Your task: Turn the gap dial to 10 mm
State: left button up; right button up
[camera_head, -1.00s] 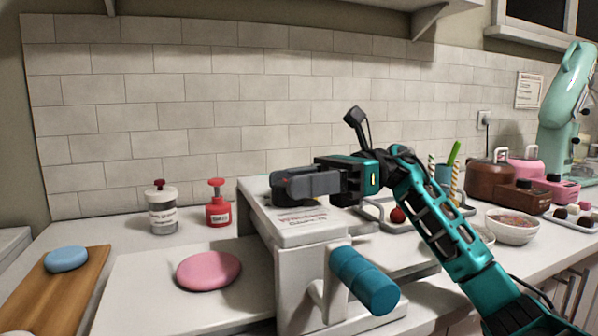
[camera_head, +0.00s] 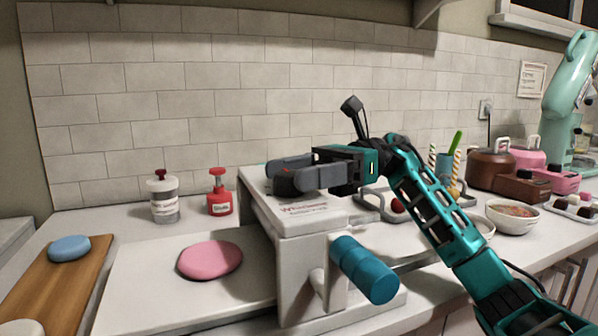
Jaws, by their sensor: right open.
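A white sheeter machine (camera_head: 300,250) stands on the counter, with red lettering on its top and a blue crank handle (camera_head: 364,268) at its front right. My right gripper (camera_head: 275,176) is open and empty over the machine's top, its fingers pointing left. The gap dial cannot be made out; the gripper covers part of the top where it may be. A pink dough disc (camera_head: 210,260) lies on the flat white board (camera_head: 140,292) left of the machine. My left gripper is not in view.
A white-lidded jar (camera_head: 163,200) and a red bottle (camera_head: 219,196) stand behind the board. A wooden board (camera_head: 50,288) with a blue disc (camera_head: 69,248) is at far left. Right of my arm are a bowl (camera_head: 512,217), brown and pink cases, and a mint mixer (camera_head: 570,95).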

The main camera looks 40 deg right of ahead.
jog(key=d, duration=1.3)
jog(key=shift+s+p, duration=0.25)
jog(key=shift+p, duration=0.15)
